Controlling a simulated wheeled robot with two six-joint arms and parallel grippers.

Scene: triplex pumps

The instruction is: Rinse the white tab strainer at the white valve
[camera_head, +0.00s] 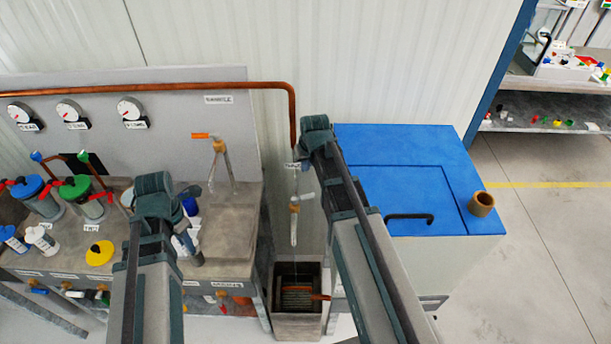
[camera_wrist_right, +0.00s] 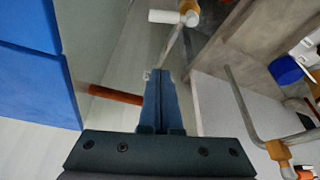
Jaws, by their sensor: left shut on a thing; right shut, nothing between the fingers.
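My left gripper's wrist (camera_head: 155,195) hangs over the bench, left of the sink. I cannot make out the white tab strainer with certainty. My right gripper (camera_wrist_right: 162,72) is shut and empty, pointing down beside the valve; its wrist (camera_head: 318,130) shows in the head view. The white valve (camera_head: 294,206) has a brassy body, a white lever and a downward spout. In the right wrist view its white lever (camera_wrist_right: 163,16) sticks out sideways. A thin line under the spout looks like water, falling toward the sink (camera_head: 297,323).
A blue-topped cabinet (camera_head: 370,150) stands right of the sink. A copper pipe (camera_head: 200,87) runs along the wall above.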

